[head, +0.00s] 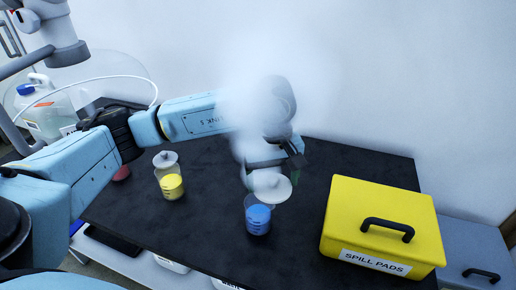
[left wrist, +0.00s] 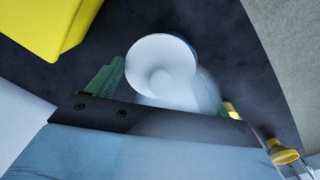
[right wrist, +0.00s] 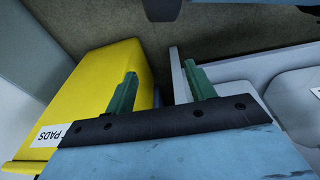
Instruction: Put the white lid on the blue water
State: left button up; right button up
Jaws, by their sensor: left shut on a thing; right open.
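The blue water (head: 258,220) stands upright in a clear beaker on the black bench. The round white lid (head: 273,190) is just above and slightly right of the beaker's mouth, and it looks apart from a seated position. My left gripper (head: 272,174) is shut on the lid from above, partly veiled by white haze. In the left wrist view the lid (left wrist: 160,62) sits between the green fingers, with a sliver of blue behind its upper right edge. My right gripper (right wrist: 161,86) is open and empty near the yellow box; it is not visible in the head view.
A yellow spill-pads box (head: 376,215) stands right of the beaker. A lidded beaker of yellow liquid (head: 171,186) stands to the left, and a red one (head: 121,173) is partly hidden by my arm. A white jug (head: 45,112) is at far left.

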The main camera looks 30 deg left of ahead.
aim_at(259, 185)
pick_arm(q)
jog(key=a+n+p, duration=0.1)
jog(key=n+p, duration=0.1)
jog(key=s+r+n+p, duration=0.1)
jog(key=n+p, duration=0.1)
jog(key=p, duration=0.1)
jog(key=a+r+n+p, duration=0.1)
jog(key=n+p, duration=0.1)
jog(key=n, duration=0.1)
jog(key=shift+s+a, duration=0.25)
jog(key=shift+a, duration=0.1)
jog(key=shift+f+b, duration=0.7)
jog(key=shift+f, duration=0.8)
jog(key=shift+f+b, duration=0.55)
jog(key=shift+f, duration=0.5)
pick_arm(e)
jog(key=s+d+f+g, duration=0.1)
jog(key=s+d+f, duration=0.1)
jog(key=s, duration=1.1)
jog(key=shift+f, duration=0.6)
jog(key=shift+d, duration=0.1)
pick_arm(q)
jog(key=shift+b, duration=0.4)
pick_arm(e)
jog(key=shift+f, duration=0.35)
pick_arm(q)
jog(key=shift+f, duration=0.1)
pick_arm(e)
jog(key=shift+f, duration=0.1)
